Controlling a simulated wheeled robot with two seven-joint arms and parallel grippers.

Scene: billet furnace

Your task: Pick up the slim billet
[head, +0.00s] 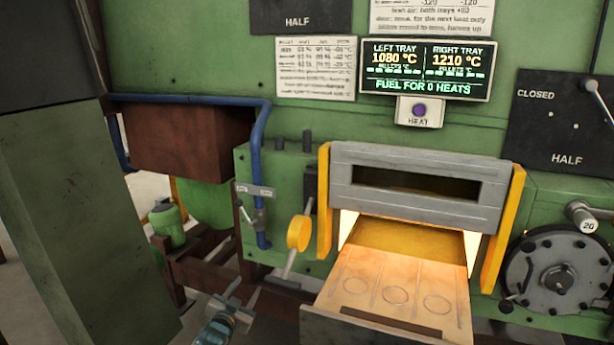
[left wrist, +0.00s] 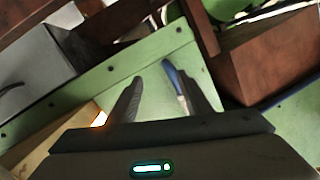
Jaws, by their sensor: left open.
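I cannot make out the slim billet in either view. A pale, glowing tray (head: 372,272) reaches out of the furnace mouth; it bears engraved circles and lines, and no billet shows on its visible part. My left gripper (head: 246,294) is open and empty, low in the head view, left of the tray and in front of the green furnace body. In the left wrist view its two dark fingers (left wrist: 155,85) stand apart, with green panel and a blue pipe (left wrist: 175,82) behind them. My right gripper is not in view.
A grey furnace door (head: 415,160) is raised between yellow side guards (head: 503,230). A yellow-handled lever (head: 299,234) stands left of the mouth, close to my left gripper. A display (head: 425,69) reads left tray 1080 °C, right tray 1210 °C.

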